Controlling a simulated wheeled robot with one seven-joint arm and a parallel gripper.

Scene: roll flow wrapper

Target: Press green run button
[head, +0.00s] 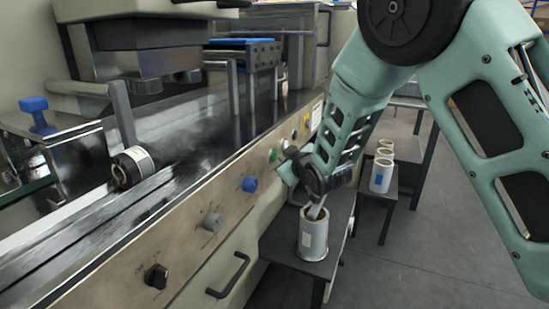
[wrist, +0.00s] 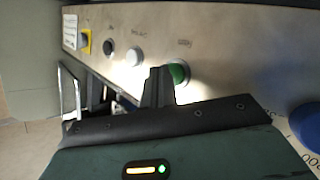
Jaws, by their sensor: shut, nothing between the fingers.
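The green run button (wrist: 178,73) sits on the metal control panel in the wrist view, partly hidden behind my gripper's fingers. It also shows in the head view (head: 273,155), as a small green spot on the sloping panel. My gripper (wrist: 158,74) is shut and empty. Its fingertips overlap the left edge of the green button in the wrist view; I cannot tell whether they touch it. In the head view my gripper (head: 287,173) is beside the panel, close to the button, with its fingertips hard to make out.
A white button (wrist: 134,56), a black button (wrist: 109,47) and a yellow-backed button (wrist: 84,41) lie left of the green one. A blue knob (wrist: 307,124) is on the right. A canister (head: 313,236) stands on a dark table below my wrist.

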